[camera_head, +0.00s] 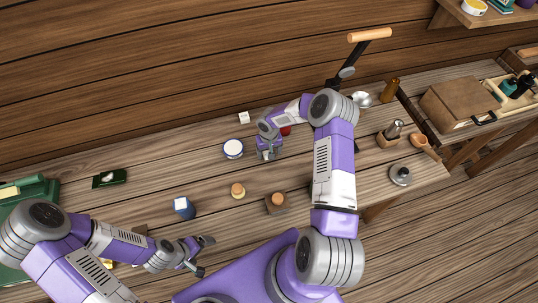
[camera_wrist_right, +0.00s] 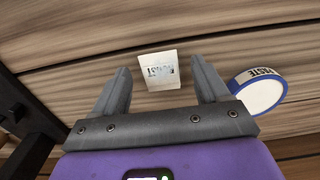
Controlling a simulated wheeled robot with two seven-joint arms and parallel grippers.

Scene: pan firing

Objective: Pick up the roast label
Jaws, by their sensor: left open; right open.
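The roast label is a small white card (camera_head: 244,117) on the wooden bench near the back wall. In the right wrist view the card (camera_wrist_right: 162,72), with dark print on it, shows between and just beyond my right gripper's fingertips (camera_wrist_right: 161,64). My right gripper (camera_head: 268,154) is open and empty, and in the head view it is a little below and right of the label. My left gripper (camera_head: 205,256) is open and empty over the front of the bench, far from the label.
A round blue-rimmed tin marked PASTE (camera_wrist_right: 259,92) lies beside the right gripper; it also shows in the head view (camera_head: 233,149). A red item (camera_head: 286,131) is partly behind my arm. A blue box (camera_head: 184,207), a cork-coloured jar (camera_head: 238,190) and a wooden block (camera_head: 276,203) stand nearer the front.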

